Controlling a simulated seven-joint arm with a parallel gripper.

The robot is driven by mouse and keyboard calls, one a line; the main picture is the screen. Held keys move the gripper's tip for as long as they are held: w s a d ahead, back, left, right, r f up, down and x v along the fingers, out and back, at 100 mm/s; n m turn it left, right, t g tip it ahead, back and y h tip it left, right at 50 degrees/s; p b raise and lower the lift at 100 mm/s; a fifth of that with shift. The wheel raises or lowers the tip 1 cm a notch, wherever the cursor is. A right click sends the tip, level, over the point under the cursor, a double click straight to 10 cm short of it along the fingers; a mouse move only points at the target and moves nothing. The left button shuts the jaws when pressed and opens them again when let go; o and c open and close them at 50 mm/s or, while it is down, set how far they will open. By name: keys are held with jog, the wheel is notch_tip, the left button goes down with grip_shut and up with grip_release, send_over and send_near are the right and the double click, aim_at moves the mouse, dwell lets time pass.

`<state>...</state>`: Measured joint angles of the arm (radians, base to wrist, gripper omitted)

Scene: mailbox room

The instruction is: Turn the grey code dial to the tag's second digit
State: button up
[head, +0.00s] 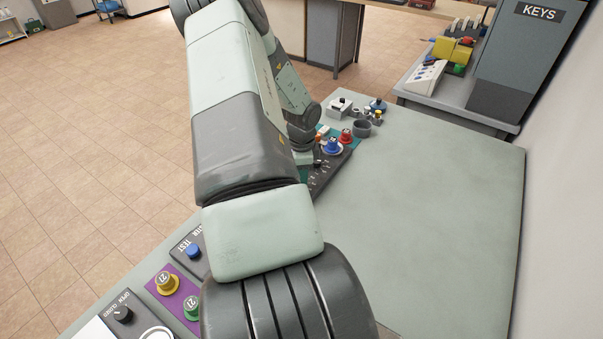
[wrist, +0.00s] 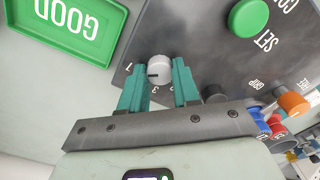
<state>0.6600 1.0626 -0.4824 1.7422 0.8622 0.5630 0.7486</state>
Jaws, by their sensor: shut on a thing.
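The grey code dial (wrist: 160,67) sits on a dark panel (wrist: 185,35) in the wrist view. My gripper (wrist: 159,84) has its two teal fingers on either side of the dial, shut on it. A dark mark shows on the dial's face, toward its lower left. A small 3 is printed just below the dial and another small digit to its left; the left finger may cover others. In the head view my arm hides the dial, and I cannot make out the fingers there. I cannot pick out the tag in either view.
In the wrist view a green button (wrist: 248,17) marked SET is at the upper right and a green GOOD tray (wrist: 68,32) at the upper left. A dark knob (wrist: 215,92) is close to the right finger. The bench (head: 440,210) is bare at right.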

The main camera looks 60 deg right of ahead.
jog(key=shift+m, duration=0.3)
dwell(0.4)
jog(key=o, duration=1.1)
jog(key=shift+c, duration=0.2)
notch_tip(320, 180, up, 11)
jog(key=shift+f, duration=0.1)
